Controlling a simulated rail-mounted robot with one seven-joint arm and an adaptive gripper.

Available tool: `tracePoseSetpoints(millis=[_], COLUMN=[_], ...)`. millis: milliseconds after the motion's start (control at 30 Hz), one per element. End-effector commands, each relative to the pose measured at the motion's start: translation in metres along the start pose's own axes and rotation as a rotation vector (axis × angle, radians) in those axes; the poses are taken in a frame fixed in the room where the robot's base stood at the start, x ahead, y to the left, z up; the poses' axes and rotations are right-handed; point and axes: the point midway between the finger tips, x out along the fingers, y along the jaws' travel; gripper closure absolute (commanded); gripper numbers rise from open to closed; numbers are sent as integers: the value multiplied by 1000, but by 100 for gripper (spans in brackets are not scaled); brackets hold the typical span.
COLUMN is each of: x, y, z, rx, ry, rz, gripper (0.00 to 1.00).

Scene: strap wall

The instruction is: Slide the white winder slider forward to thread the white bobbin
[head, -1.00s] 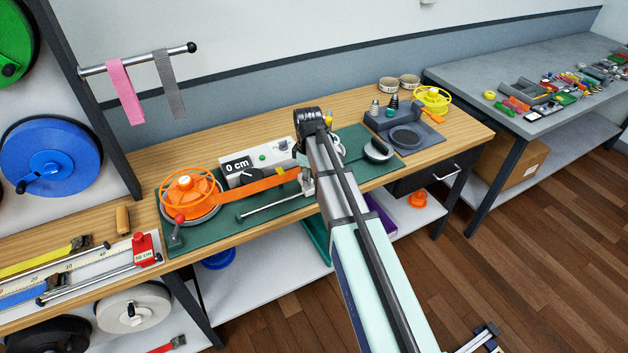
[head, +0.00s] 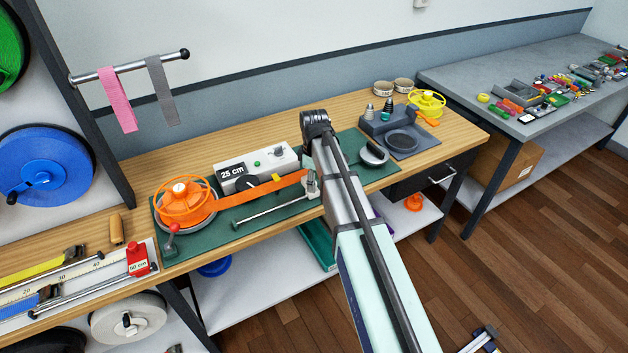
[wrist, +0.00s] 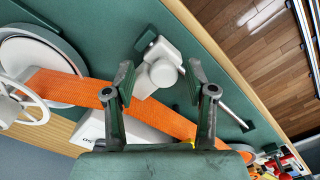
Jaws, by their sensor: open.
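The white winder slider (wrist: 163,72) is in the middle of the wrist view, on its metal rod, and in the head view (head: 311,186) at the rod's right end. My gripper (wrist: 161,76) is open, its fingers on either side of the slider's knob; I cannot tell if they touch it. The white spoked bobbin (wrist: 28,104) is at the wrist view's left edge, and my arm hides it in the head view. The orange strap (wrist: 70,89) runs from the orange spool (head: 184,197) to the bobbin's edge; I cannot tell if it is threaded.
The counter box (head: 237,171) reads 25 cm. The green mat (head: 270,212) carries the winder. A grey tray (head: 400,140) with cones stands to the right, near a yellow spool (head: 427,101). A measuring board (head: 85,285) lies at the left.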

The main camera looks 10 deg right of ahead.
Motion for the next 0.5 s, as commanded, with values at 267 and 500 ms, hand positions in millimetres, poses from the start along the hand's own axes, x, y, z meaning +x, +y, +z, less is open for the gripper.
tracePoseSetpoints(millis=[267, 500], x=[-18, -62], y=[0, 1], z=[-1, 0], rx=[0, 0], ry=[2, 2], rz=[1, 2], gripper=[44, 44])
